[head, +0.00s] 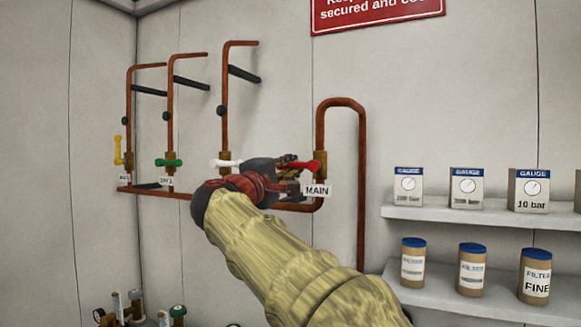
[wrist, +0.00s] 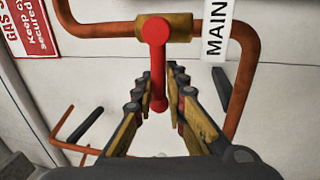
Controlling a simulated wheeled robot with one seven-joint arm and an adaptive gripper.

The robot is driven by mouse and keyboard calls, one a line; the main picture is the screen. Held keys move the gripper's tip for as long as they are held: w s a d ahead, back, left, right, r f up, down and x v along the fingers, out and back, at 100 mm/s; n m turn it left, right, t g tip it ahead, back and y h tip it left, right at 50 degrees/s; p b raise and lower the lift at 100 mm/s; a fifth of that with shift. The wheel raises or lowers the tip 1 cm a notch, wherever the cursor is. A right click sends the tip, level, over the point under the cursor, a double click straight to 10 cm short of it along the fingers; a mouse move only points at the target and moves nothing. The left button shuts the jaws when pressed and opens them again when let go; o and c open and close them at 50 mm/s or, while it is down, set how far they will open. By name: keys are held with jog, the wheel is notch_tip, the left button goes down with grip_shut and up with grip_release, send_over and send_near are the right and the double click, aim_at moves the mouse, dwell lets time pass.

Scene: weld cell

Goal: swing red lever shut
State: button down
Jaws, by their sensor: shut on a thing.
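The red lever (wrist: 157,68) is fixed to a brass valve body (wrist: 165,26) on a copper pipe. In the wrist view it runs crosswise to that pipe. In the head view part of the lever (head: 313,167) shows beside the MAIN label (head: 317,190); the rest is hidden by my gripper. My gripper (head: 290,172) is at the lever, its fingers (wrist: 160,92) on both sides of the lever's free end and shut on it.
To the left, copper pipes carry a yellow lever (head: 117,151), a green lever (head: 168,162) and a white lever (head: 227,163). Dark rods (head: 244,74) stick out above. Shelves (head: 440,213) with gauge boxes and filters stand at right.

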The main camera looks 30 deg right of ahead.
jog(key=shift+w+f, duration=0.1)
jog(key=shift+f, duration=0.15)
jog(key=c, duration=1.9)
grip_release()
jog(key=shift+a+r, duration=0.1)
jog(key=shift+a, duration=0.05)
jog(key=shift+r, duration=0.1)
jog(key=v, duration=1.2)
